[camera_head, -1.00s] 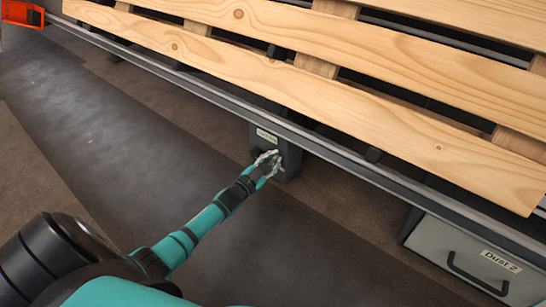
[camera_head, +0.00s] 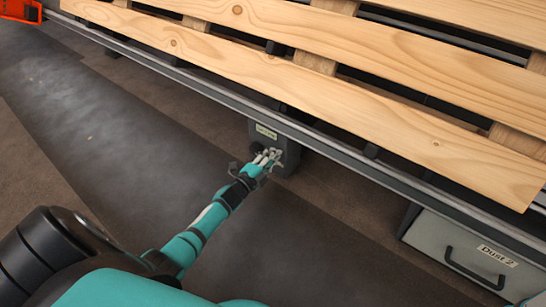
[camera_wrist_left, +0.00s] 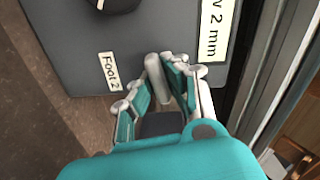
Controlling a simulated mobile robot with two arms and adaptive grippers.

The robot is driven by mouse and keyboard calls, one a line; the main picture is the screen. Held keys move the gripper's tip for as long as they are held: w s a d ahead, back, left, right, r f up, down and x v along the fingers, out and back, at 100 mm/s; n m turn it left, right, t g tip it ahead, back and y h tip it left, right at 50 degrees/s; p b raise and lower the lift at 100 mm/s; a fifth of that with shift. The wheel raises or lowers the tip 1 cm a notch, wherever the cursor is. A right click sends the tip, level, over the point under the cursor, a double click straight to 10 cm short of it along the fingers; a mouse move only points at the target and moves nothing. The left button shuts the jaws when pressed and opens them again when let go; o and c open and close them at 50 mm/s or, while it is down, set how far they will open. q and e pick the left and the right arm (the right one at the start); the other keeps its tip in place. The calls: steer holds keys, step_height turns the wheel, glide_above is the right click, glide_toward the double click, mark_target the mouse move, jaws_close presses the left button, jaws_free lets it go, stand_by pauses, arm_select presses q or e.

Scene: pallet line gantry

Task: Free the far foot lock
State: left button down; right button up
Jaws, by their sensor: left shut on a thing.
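A dark grey box (camera_head: 291,158) with a pale label on it sits under the front rail. It fills the top of the left wrist view (camera_wrist_left: 75,40), with a "Foot 2" tag (camera_wrist_left: 107,72), a label ending in "2 mm" (camera_wrist_left: 213,30) and part of a black knob (camera_wrist_left: 115,4). My left gripper (camera_head: 270,156) is at the box's front face. In the left wrist view its fingers close around a short light grey lever (camera_wrist_left: 154,72) beside the tag. The lever's base is partly hidden by the fingers. My right gripper is out of view.
A wooden slatted pallet (camera_head: 330,90) lies above the long metal rail (camera_head: 345,158). A grey "Dust 2" drawer (camera_head: 470,255) with a black handle is at the lower right. An orange part (camera_head: 20,10) is at the top left. The floor left of my arm is clear.

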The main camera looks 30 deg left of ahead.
arm_select(q)
steer(key=shift+f+m, duration=0.15)
steer(key=shift+m, duration=1.05)
steer(key=c, duration=1.3)
jaws_free()
steer(key=shift+c, duration=0.2)
steer(key=shift+s, duration=0.15)
steer(key=s, duration=1.1)
steer(key=shift+s+a, duration=0.4)
steer(key=shift+a, duration=0.05)
